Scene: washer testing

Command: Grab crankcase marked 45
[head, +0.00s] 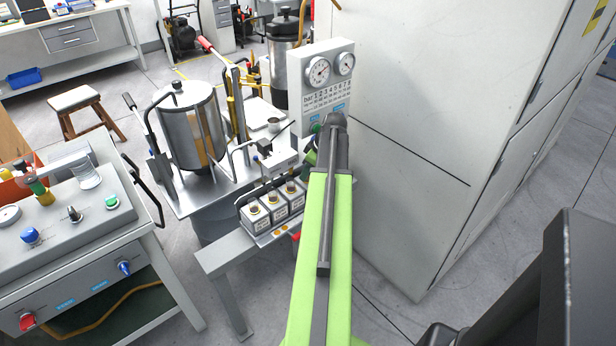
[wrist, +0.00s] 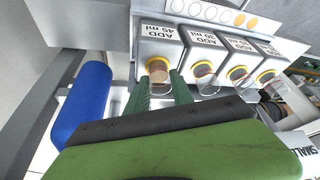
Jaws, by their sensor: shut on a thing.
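In the wrist view several grey crankcases stand in a row, each with a yellow ring and a clear neck, their labels upside down. The leftmost crankcase (wrist: 165,38) reads "ADD 45 ml". My gripper (wrist: 160,88) has its two green fingers on either side of this crankcase's clear, amber-tinted neck and is shut on it. I cannot tell whether the crankcase is lifted; it looks level with its neighbours. In the head view crankcases (head: 271,207) sit in a row on a narrow grey stand (head: 225,254); my green arm hides the gripper and the right end of the row.
A blue cylinder (wrist: 82,103) stands close to the left of my gripper. A gauge panel (head: 322,85) rises behind the row, with a large white cabinet (head: 420,130) to the right. A steel tank (head: 190,125) and a control bench (head: 75,235) are on the left.

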